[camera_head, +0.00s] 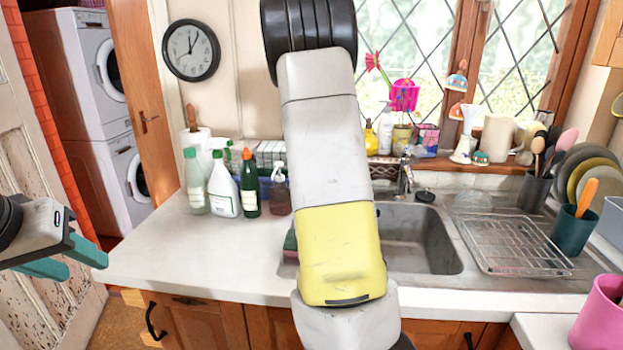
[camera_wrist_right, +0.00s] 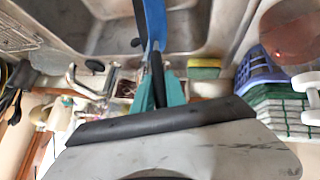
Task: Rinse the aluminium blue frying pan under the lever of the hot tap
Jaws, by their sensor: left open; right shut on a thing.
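In the right wrist view my right gripper (camera_wrist_right: 158,88) has its teal fingers closed on a dark handle. A narrow blue shape, seen edge-on, runs from this handle to the top edge; it looks like the blue frying pan (camera_wrist_right: 155,22). The sink basin (camera_wrist_right: 195,35) lies behind it. A metal tap (camera_wrist_right: 88,82) shows to its left, and in the head view the tap (camera_head: 405,180) stands at the sink's back edge. In the head view my right arm hides the right gripper and the pan. My left gripper (camera_head: 84,265) is open and empty at the left, away from the counter.
In the head view the steel sink (camera_head: 425,235) has a wire drying rack (camera_head: 515,245) to its right. Several bottles (camera_head: 222,185) stand on the left counter (camera_head: 175,255), whose front part is clear. A pink pot (camera_head: 597,315) is at the lower right.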

